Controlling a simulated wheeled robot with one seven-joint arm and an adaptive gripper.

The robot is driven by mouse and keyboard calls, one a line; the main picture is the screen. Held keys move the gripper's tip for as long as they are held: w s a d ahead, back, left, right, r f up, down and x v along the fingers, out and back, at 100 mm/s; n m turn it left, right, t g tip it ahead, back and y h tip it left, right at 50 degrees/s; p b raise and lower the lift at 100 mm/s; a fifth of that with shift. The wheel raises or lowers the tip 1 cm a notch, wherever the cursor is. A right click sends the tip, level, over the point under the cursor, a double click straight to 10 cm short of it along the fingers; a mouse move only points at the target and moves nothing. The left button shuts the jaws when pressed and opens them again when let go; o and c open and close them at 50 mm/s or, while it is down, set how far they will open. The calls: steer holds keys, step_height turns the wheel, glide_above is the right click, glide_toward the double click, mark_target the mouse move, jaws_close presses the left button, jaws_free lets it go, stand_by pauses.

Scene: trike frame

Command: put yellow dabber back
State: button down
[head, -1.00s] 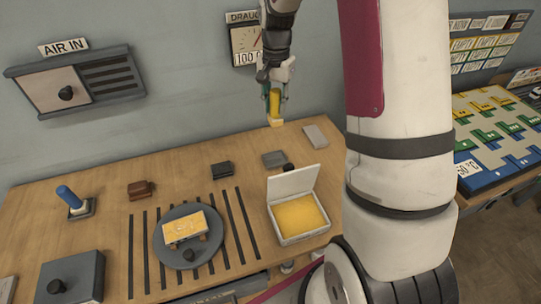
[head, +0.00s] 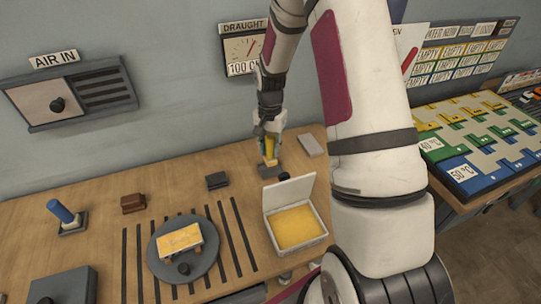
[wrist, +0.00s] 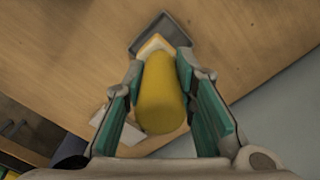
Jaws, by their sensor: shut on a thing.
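The yellow dabber (head: 269,150) is a yellow cylinder with a paler foot, held upright in my gripper (head: 268,147). In the wrist view the yellow dabber (wrist: 160,92) lies between the green-lined fingers of my gripper (wrist: 160,85), which are shut on it. Its pale foot points at a small grey square holder (head: 268,172) on the table. The holder also shows in the wrist view (wrist: 166,26), just beyond the foot. The foot is over or very close to the holder; I cannot tell whether they touch.
An open box with a yellow pad (head: 297,228) sits just in front of the grey holder. A round grey plate (head: 168,268) carries a yellow-topped block. A pale grey block (head: 310,146) lies right of the holder.

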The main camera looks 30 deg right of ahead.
mark_target(270, 155)
steer(key=shift+f, duration=1.75)
steer(key=shift+f, duration=0.2)
steer(key=c, duration=1.3)
jaws_free()
steer(key=shift+r, duration=0.15)
